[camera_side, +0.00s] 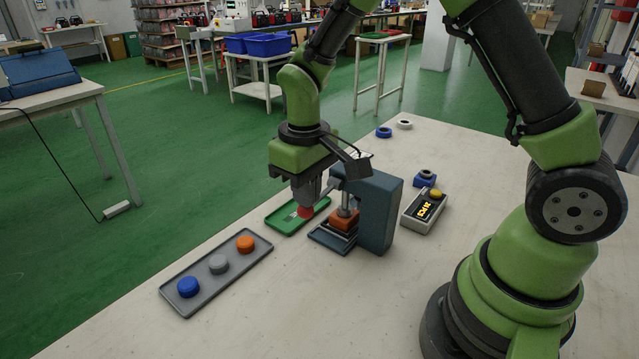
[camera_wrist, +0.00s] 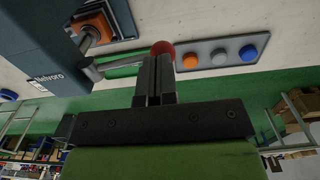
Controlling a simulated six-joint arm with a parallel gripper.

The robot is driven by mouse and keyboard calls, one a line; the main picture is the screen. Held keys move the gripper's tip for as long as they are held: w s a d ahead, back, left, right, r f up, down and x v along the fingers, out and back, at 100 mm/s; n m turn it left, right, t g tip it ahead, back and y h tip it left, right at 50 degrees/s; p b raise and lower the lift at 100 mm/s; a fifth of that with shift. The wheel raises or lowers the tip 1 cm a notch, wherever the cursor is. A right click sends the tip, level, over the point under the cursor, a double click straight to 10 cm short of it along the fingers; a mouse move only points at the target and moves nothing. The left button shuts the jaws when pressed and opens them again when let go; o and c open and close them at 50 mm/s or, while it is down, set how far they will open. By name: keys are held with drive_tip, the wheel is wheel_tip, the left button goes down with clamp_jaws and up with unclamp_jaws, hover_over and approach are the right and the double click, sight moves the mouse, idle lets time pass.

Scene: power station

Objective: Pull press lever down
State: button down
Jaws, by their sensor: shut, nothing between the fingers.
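The press (camera_side: 381,212) is a dark blue block on the table. In the wrist view its labelled body (camera_wrist: 55,45) fills the upper left. Its grey lever (camera_wrist: 112,67) runs to a red ball knob (camera_wrist: 162,48), which also shows in the side view (camera_side: 305,212). An orange piece (camera_side: 343,222) sits under the press ram. My gripper (camera_side: 307,196) is shut and empty, pointing down with its fingertips (camera_wrist: 156,62) right at the knob, above it in the side view. I cannot tell whether they touch. The lever is partly hidden behind my gripper in the side view.
A grey tray (camera_side: 205,285) with blue, grey and orange caps lies at front left. Blue and white rings lie farther back. The front table is clear.

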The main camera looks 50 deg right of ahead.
drive_tip(key=shift+r, duration=3.35)
drive_tip(key=s+r+m+t+y, duration=0.1)
drive_tip(key=s+r+m+t, duration=0.1)
drive_tip(key=s+r, duration=0.3)
drive_tip(key=s+r+m+t+y, duration=0.1)
drive_tip(key=s+r+t, duration=0.4)
drive_tip(key=s, duration=0.5)
drive_tip(key=shift+s+r+m, duration=0.35)
drive_tip(key=shift+r+m, duration=0.1)
drive_tip(key=shift+m, duration=0.05)
drive_tip(key=shift+a, duration=0.1)
